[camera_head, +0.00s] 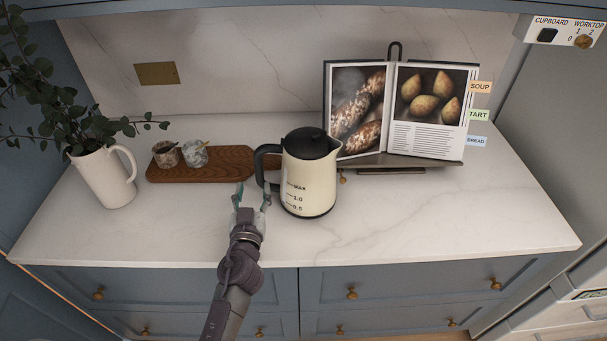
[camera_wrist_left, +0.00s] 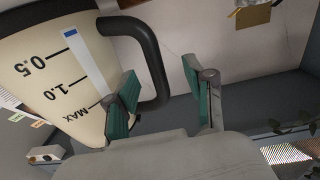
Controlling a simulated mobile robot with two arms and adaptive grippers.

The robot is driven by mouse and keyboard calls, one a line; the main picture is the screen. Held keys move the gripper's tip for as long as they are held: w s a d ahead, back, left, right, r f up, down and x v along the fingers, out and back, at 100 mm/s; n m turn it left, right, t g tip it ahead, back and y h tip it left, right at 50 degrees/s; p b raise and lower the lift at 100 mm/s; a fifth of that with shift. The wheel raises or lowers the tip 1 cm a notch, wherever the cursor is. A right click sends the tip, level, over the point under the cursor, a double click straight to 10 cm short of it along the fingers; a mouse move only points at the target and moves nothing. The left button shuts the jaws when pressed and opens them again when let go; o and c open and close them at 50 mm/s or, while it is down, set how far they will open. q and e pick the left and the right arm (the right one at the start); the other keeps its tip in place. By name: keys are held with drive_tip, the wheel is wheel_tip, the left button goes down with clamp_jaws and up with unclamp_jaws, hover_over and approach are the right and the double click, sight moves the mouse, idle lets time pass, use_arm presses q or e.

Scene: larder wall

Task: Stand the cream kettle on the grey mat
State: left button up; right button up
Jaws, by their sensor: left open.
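The cream kettle (camera_head: 308,177) stands upright on the white marble worktop, with a black lid and a black handle (camera_head: 262,165) on its left side. My left gripper (camera_head: 252,190) is open at the handle, with teal finger pads. In the left wrist view the kettle (camera_wrist_left: 50,75) fills the left side. Its handle (camera_wrist_left: 152,60) shows between the two fingers of the gripper (camera_wrist_left: 168,85); I cannot tell whether they touch it. No grey mat can be made out in either view. My right gripper is not in view.
A wooden board (camera_head: 215,167) with two small pots lies behind and left of the kettle. A white jug (camera_head: 103,178) of leafy stems stands at the left. An open cookbook (camera_head: 400,110) on a stand (camera_head: 440,161) is behind right. The worktop (camera_head: 450,210) is clear at front right.

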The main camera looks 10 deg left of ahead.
sight(258, 175)
use_arm(q)
drive_tip(key=shift+w, duration=0.8)
drive_tip(key=shift+w+r, duration=0.15)
drive_tip(key=shift+w, duration=0.15)
drive_tip(key=w+p, duration=0.1)
drive_tip(key=w, duration=0.2)
drive_tip(key=shift+w+a+r+p, duration=0.1)
drive_tip(key=shift+w+p, duration=0.2)
drive_tip(key=shift+w+a, duration=0.1)
drive_tip(key=shift+w, duration=0.45)
drive_tip(key=shift+s, duration=0.1)
drive_tip(key=shift+c, duration=1)
clamp_jaws()
drive_tip(key=shift+r, duration=0.1)
